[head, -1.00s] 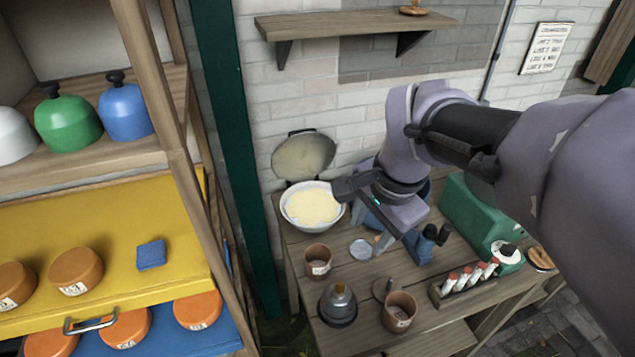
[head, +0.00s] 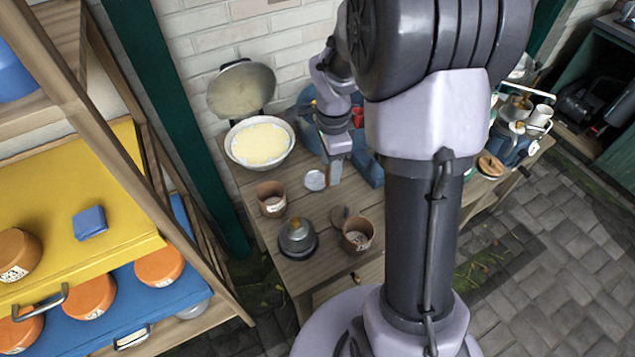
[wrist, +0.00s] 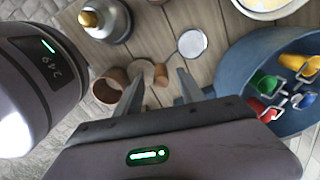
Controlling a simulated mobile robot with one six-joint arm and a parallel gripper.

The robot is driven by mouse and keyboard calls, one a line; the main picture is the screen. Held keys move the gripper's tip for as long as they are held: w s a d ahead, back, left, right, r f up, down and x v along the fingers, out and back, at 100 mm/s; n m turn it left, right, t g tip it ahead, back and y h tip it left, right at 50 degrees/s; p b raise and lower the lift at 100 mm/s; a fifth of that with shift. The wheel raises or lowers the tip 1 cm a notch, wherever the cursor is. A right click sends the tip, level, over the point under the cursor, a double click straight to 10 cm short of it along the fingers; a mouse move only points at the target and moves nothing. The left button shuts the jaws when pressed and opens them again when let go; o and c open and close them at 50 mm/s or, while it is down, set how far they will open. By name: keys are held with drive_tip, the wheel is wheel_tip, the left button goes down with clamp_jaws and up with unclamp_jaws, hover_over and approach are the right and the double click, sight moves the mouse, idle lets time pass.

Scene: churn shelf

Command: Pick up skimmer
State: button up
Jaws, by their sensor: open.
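My gripper (head: 335,180) points down just right of the pale disc. In the wrist view its fingers (wrist: 160,77) are apart and empty, with a small brown round piece seen between them.
A white bowl of cream-coloured stuff (head: 260,143) stands behind, with a round lid (head: 241,90) against the wall. Another brown pot (head: 271,198) and a metal lidded pot (head: 298,240) stand close by.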

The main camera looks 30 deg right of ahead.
wheel_tip(320, 180, down, 4)
drive_tip(key=shift+w+r+b, duration=0.15)
drive_tip(key=shift+r+b, duration=0.1)
drive_tip(key=shift+b, duration=0.2)
drive_tip(key=shift+r, duration=0.15)
clamp_jaws()
drive_tip(key=shift+r, duration=0.15)
